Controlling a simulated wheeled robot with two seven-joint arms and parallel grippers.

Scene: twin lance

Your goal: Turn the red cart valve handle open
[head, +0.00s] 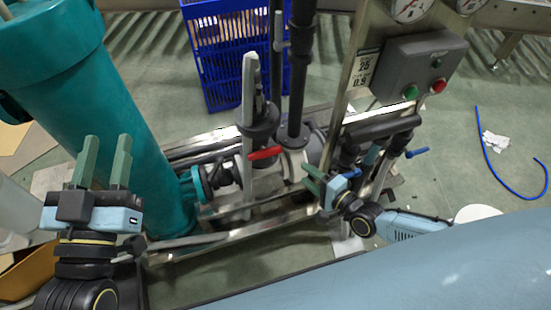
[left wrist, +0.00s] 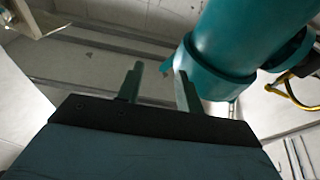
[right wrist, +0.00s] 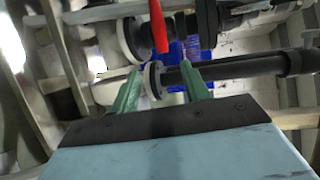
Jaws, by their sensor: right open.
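The red valve handle (head: 265,153) is a short lever on the cart's pipework, lying roughly level in the head view. It also shows at the top of the right wrist view (right wrist: 158,27), beyond the fingertips. My right gripper (head: 310,178) is open and empty, to the right of the handle and slightly lower in the head view, apart from it. In the right wrist view its two green fingers (right wrist: 161,70) are spread, with the handle above the gap. My left gripper (head: 105,150) is open and empty, pointing up in front of the teal tank (head: 140,120).
A grey control box (head: 418,64) with gauges stands on a metal post above my right gripper. Black pipes (head: 298,80) rise behind the handle. Blue handles (head: 416,153) sit to the right. A blue crate (head: 225,50) stands behind. Open floor lies at right, with a blue hose (head: 487,150).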

